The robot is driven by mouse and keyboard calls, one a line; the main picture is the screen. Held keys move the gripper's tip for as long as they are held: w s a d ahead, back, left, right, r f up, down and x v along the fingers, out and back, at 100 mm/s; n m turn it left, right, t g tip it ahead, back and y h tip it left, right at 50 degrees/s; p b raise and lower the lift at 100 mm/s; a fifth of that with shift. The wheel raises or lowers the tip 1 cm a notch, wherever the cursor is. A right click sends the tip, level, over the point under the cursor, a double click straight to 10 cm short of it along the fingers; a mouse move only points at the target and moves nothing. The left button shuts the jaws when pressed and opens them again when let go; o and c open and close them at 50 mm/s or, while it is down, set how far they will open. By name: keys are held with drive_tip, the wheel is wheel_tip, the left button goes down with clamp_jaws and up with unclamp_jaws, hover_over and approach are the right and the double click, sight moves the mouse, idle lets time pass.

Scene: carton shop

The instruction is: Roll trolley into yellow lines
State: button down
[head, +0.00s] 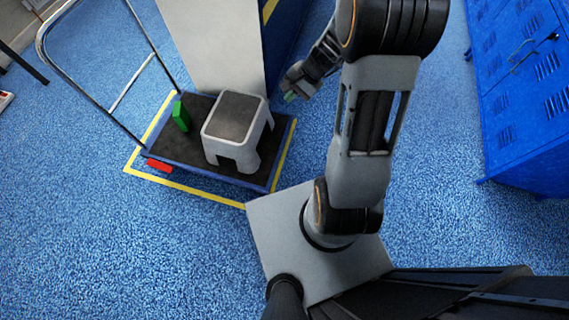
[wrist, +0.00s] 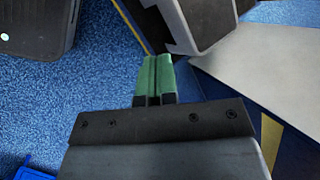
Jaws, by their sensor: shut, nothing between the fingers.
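The trolley has a dark deck (head: 188,147) with blue edges and a chrome push handle (head: 92,4) at its left. A grey stool (head: 237,130) and a small green object (head: 181,115) stand on the deck. Yellow lines (head: 190,188) on the floor show along the trolley's left, near and right sides. The deck appears to lie inside them, close to the right line; the far side is hidden. My gripper (head: 290,96) is right of the stool, apart from the handle. Its green fingers (wrist: 154,75) are together and empty in the wrist view.
A pale pillar (head: 212,45) stands just behind the trolley. Blue lockers (head: 525,95) stand at the right. A red piece (head: 159,165) shows at the deck's near left corner. Blue carpet (head: 435,200) is clear between my arm and the lockers.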

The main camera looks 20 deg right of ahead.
drive_tip(key=d+f+m+t+b, duration=0.1)
drive_tip(key=d+f+m+b, duration=0.3)
drive_tip(key=f, duration=1.1)
drive_tip(key=d+f+m+t+y+b, duration=0.15)
drive_tip(key=f+m+b, duration=0.45)
drive_tip(key=f, duration=1)
drive_tip(key=d+f+m+t+b, duration=0.1)
drive_tip(key=d+f+m+b, duration=0.35)
drive_tip(key=f, duration=1.05)
drive_tip(key=a+r+b+x, duration=0.2)
drive_tip(key=b+x, duration=0.3)
drive_tip(key=x, duration=0.8)
drive_tip(key=shift+w+a+b, duration=0.15)
drive_tip(key=shift+w+b, duration=0.15)
drive_tip(key=shift+w, duration=0.1)
